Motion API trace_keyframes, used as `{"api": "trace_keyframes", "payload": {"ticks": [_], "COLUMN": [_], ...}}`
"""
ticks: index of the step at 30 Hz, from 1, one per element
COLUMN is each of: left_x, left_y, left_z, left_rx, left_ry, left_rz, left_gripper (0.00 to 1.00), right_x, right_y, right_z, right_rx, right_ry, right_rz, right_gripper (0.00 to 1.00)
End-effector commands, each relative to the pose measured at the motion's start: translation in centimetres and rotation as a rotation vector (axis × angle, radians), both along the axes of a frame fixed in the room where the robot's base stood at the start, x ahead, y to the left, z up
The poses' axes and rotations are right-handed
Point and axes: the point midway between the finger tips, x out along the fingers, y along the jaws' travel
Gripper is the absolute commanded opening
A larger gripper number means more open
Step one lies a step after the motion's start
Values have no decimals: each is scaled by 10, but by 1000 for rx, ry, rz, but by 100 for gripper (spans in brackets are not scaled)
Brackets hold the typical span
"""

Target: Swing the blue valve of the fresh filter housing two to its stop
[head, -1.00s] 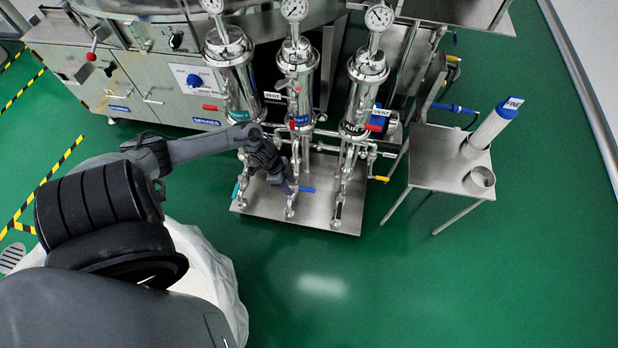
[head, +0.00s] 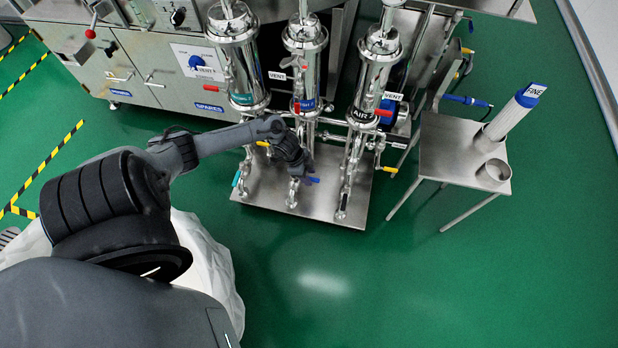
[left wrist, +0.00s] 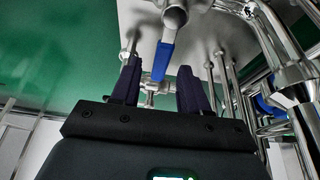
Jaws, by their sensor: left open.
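The middle filter housing (head: 305,55) is an upright steel cylinder with a blue label band. The blue valve handle (head: 313,180) is low on its pipework, partly hidden by my left gripper (head: 301,174). In the left wrist view the blue handle (left wrist: 163,62) hangs from a steel valve body, between and beyond the two dark fingers of my left gripper (left wrist: 155,82). The fingers are apart, with clear gaps on both sides of the handle. I cannot tell how deep the handle sits between them. My right gripper is not in view.
Housings with a teal band (head: 238,60) and a black band (head: 372,75) stand either side on a steel skid plate (head: 330,207). Yellow handles (head: 390,169) and pipes crowd close by. A side table (head: 445,160) holds a FINE filter cartridge (head: 512,115). Green floor in front is clear.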

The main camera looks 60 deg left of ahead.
Motion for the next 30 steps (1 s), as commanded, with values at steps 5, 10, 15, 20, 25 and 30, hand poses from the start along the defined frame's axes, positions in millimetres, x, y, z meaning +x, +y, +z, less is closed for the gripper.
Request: {"api": "trace_keyframes", "payload": {"ticks": [5,10,15,20,25,30], "left_x": [2,2,2,2,2,2], "left_y": [-2,-2,-2,-2,-2,-2], "left_z": [-6,-5,-5,-5,-5,-5], "left_rx": [-1,-1,-1,-1,-1,-1], "left_ry": [-1,-1,-1,-1,-1,-1], "left_rz": [0,0,0,0,0,0], "left_gripper": [45,45,31,6,0,0], "right_x": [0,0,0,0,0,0], "right_y": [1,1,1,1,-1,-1], "right_z": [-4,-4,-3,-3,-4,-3], "right_rx": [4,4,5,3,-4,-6], "right_ry": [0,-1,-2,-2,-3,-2], "right_rz": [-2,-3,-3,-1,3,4], "right_gripper": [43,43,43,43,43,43]}}
